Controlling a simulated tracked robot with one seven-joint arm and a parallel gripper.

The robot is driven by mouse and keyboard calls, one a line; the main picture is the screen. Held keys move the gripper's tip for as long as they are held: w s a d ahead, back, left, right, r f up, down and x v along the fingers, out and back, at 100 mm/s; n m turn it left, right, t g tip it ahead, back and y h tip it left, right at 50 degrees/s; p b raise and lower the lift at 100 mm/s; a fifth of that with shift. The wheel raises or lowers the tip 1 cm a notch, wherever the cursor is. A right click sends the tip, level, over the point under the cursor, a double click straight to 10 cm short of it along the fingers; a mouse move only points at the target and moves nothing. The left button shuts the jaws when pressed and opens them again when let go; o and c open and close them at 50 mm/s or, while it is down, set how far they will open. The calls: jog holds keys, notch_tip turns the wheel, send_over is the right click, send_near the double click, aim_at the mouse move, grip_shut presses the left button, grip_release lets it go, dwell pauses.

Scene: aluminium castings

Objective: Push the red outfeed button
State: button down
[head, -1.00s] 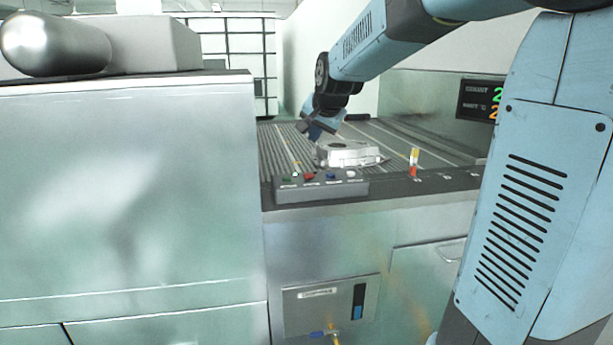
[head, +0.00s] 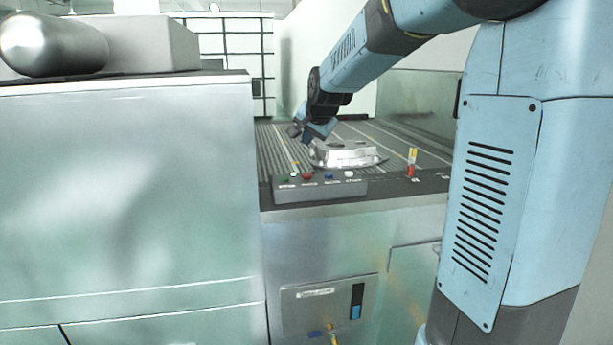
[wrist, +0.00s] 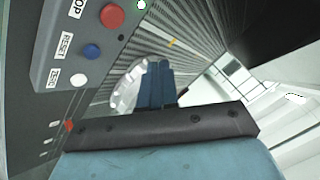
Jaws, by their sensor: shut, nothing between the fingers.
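The red button (head: 307,176) sits on a grey control box (head: 320,190) at the front edge of the conveyor, between a green button (head: 285,178) and a blue button (head: 328,176). In the wrist view the red button (wrist: 112,16) is at the top left, beside a label ending in "OP". My gripper (head: 304,138) is above the conveyor, behind the box and apart from the red button. Its blue fingers (wrist: 155,82) are together and empty in the wrist view.
A silver casting (head: 345,154) lies on the ribbed conveyor just behind the box, close to my gripper. A white button (head: 349,174) is at the box's right end. A red-and-yellow post (head: 411,163) stands farther right. A tall metal cabinet (head: 125,190) fills the left.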

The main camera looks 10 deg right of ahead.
aim_at(308, 175)
jog(key=shift+f, duration=3.5)
jog(key=shift+f, duration=0.2)
jog(key=shift+f, duration=0.15)
jog(key=shift+f, duration=0.45)
jog(key=shift+r, duration=0.1)
dwell(0.4)
jog(key=shift+r, duration=0.8)
jog(key=shift+r, duration=0.1)
jog(key=shift+r, duration=2.4)
